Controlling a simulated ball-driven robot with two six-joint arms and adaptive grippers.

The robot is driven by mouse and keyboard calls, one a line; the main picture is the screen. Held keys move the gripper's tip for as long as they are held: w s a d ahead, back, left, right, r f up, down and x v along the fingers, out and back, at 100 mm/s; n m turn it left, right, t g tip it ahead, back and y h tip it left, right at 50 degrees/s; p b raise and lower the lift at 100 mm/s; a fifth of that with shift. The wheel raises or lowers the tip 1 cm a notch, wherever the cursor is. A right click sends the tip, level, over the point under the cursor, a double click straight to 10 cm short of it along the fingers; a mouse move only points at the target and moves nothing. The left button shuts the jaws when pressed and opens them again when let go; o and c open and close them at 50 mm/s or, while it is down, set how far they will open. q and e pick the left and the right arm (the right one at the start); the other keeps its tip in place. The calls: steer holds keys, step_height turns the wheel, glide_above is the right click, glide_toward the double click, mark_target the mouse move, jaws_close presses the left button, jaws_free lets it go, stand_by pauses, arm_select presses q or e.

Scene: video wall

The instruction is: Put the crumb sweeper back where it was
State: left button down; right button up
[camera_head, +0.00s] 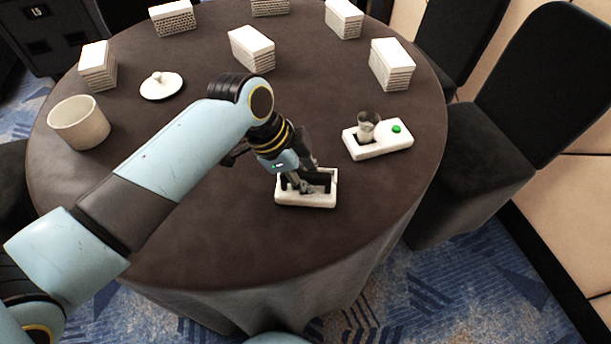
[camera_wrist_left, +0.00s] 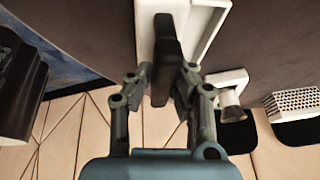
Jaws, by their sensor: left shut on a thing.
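My left gripper (camera_head: 303,184) is shut on a dark, narrow piece, which I take to be the crumb sweeper (camera_wrist_left: 165,45). The gripper points down at a white, open-topped rectangular holder (camera_head: 305,201) near the table's front right. In the left wrist view the dark piece stands between the fingertips (camera_wrist_left: 163,80), over the white holder (camera_wrist_left: 212,32). The gripper hides much of the sweeper in the head view. I cannot tell whether it rests on the holder's floor or hangs just above it. My right gripper is in neither view.
A white base (camera_head: 378,146) with a green button and a metal cup (camera_head: 367,124) stands right of the holder. A dark chair (camera_head: 510,120) is at the right.

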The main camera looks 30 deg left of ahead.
arm_select(q)
steer(key=c, duration=1.2)
jaws_free()
steer(key=p+v, duration=0.1)
steer(key=v, duration=1.1)
